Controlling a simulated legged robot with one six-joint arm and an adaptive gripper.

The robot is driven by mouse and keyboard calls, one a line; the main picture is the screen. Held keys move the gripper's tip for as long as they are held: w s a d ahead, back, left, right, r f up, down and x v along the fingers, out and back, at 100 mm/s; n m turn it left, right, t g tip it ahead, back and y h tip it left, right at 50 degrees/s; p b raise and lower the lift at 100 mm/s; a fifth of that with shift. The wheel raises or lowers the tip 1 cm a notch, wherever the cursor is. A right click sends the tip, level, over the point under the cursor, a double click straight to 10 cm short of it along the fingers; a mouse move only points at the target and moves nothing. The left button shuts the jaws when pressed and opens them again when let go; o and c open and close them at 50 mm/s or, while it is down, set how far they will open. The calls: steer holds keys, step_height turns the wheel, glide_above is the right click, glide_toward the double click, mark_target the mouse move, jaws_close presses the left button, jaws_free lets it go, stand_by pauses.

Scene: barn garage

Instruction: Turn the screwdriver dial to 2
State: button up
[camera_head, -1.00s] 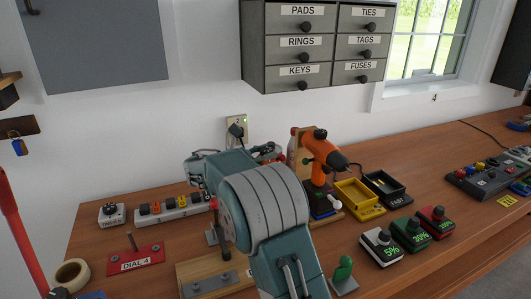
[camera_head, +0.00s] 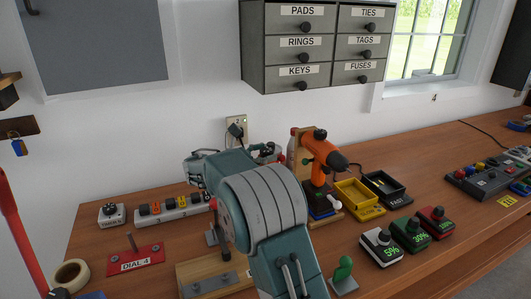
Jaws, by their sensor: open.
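The orange and black screwdriver (camera_head: 319,148) stands upright at a wooden stand (camera_head: 293,150), its dark nose pointing right. A small green part (camera_head: 307,161) shows on its left side. I cannot make out its dial or any number on it. My gripper (camera_head: 268,153) shows only in part, just left of the stand and screwdriver, behind my own arm. It is open and I see nothing held in it. A narrow gap shows between it and the stand. The fingertips are mostly hidden.
A yellow tray (camera_head: 360,207) and a black tray (camera_head: 387,189) sit right of the screwdriver. Several percentage-marked blocks, one of them red (camera_head: 437,223), stand in front. Free bench lies right of the trays.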

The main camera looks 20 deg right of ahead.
steer(key=s+a, duration=0.1)
steer(key=a, duration=1.1)
steer(key=s+d+r+m+y, duration=0.1)
steer(key=s+d+m+y, duration=0.3)
steer(key=s, duration=0.5)
steer(key=s+d+m+y, duration=0.2)
steer(key=s+m+y, duration=0.25)
steer(key=s, duration=0.45)
steer(key=s+a+f+m+t+y, duration=0.2)
steer(key=s+a+m+y, duration=0.1)
steer(key=s, duration=0.5)
steer(key=s+a+f+m+t+y, duration=0.1)
steer(key=s+a+f+m+y, duration=0.1)
steer(key=s+m+y, duration=0.4)
steer(key=s+a+m, duration=0.1)
steer(key=s, duration=0.2)
steer(key=shift+f+m+t, duration=0.35)
steer(key=shift+t, duration=0.05)
